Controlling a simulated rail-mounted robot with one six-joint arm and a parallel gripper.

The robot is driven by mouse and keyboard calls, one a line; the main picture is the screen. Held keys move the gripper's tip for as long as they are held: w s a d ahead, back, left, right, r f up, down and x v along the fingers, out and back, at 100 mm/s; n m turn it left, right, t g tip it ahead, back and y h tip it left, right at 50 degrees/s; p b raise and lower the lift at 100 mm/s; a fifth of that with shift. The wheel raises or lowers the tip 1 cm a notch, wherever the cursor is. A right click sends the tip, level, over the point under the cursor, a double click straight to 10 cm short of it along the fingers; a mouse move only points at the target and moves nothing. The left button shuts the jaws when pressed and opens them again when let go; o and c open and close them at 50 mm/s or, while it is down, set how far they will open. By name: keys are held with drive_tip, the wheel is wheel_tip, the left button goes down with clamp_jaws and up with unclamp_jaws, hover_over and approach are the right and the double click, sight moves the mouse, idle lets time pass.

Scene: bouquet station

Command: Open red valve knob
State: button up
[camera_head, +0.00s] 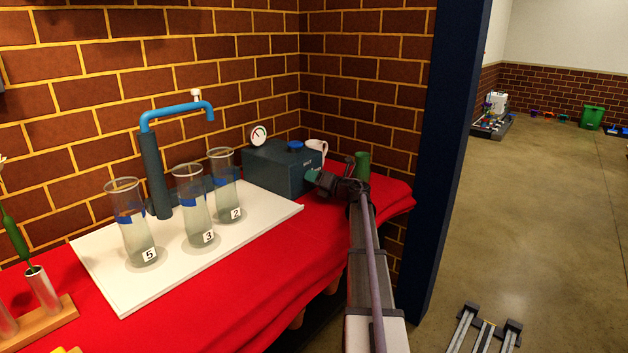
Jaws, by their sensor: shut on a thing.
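A dark teal box (268,168) stands at the back corner of the red-covered table. A round gauge (259,136) and a blue knob (295,145) are on its top. My gripper (318,179) reaches the right part of the box's front and is shut on a small knob there. A teal-green round part (311,174) shows at its fingertips; I cannot tell whether it is the knob's. No red knob shows, and my gripper hides most of what it holds.
A white board (105,265) bears glass cylinders marked 5 (134,230), 3 (193,212) and 2 (227,190), beside a blue-spouted tap (175,110). A white mug (317,148) and green cup (362,165) stand near my gripper. Brick walls close the corner behind.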

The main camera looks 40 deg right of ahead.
drive_tip(key=m, duration=0.4)
drive_tip(key=shift+m, duration=0.3)
drive_tip(key=shift+f+m, duration=0.1)
drive_tip(key=shift+m, duration=2.2)
drive_tip(key=o, duration=0.9)
drive_tip(key=v, duration=1.1)
